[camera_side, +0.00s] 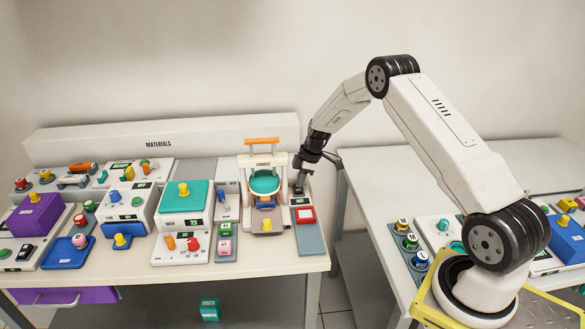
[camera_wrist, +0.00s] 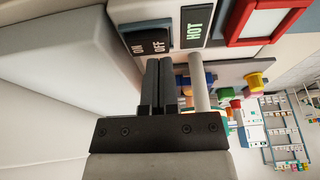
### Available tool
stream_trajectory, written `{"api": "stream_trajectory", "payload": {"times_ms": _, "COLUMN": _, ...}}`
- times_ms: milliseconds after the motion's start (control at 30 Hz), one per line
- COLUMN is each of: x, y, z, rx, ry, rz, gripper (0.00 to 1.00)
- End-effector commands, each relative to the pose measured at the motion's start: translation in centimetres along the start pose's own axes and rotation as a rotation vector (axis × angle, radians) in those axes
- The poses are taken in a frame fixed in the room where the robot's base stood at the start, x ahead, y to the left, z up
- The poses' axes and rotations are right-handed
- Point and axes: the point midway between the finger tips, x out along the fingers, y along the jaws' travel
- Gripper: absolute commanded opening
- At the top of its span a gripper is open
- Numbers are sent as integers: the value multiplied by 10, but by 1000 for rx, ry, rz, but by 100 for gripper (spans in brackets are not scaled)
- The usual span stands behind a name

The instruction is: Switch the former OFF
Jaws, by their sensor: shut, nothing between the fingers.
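The former (camera_side: 264,161) is a white machine with an orange top handle and a teal round part, standing at the right of the bench in the side view. Its black rocker switch (camera_wrist: 150,43), marked ON and OFF, shows in the wrist view. Beside it a dark display (camera_wrist: 195,25) reads HOT in green. My gripper (camera_side: 299,188) is shut and empty, pointing down at the former's right side. In the wrist view its fingertips (camera_wrist: 158,62) are close to the OFF end of the switch; I cannot tell whether they touch. The rocker's tilt is unclear.
A red-framed pad (camera_side: 305,214) lies just in front of the gripper; its frame also shows in the wrist view (camera_wrist: 235,22). A teal-topped unit (camera_side: 185,200) and several coloured parts fill the bench to the left. A gap separates the bench from the right table (camera_side: 372,190).

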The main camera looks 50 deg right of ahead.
Motion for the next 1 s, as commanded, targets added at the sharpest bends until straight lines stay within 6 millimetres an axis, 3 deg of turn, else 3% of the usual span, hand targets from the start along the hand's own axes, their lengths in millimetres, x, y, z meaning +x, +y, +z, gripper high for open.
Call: {"api": "stream_trajectory", "payload": {"times_ms": 1000, "x": 27, "y": -10, "z": 8, "rx": 0, "ry": -3, "rz": -9, "gripper": 0}}
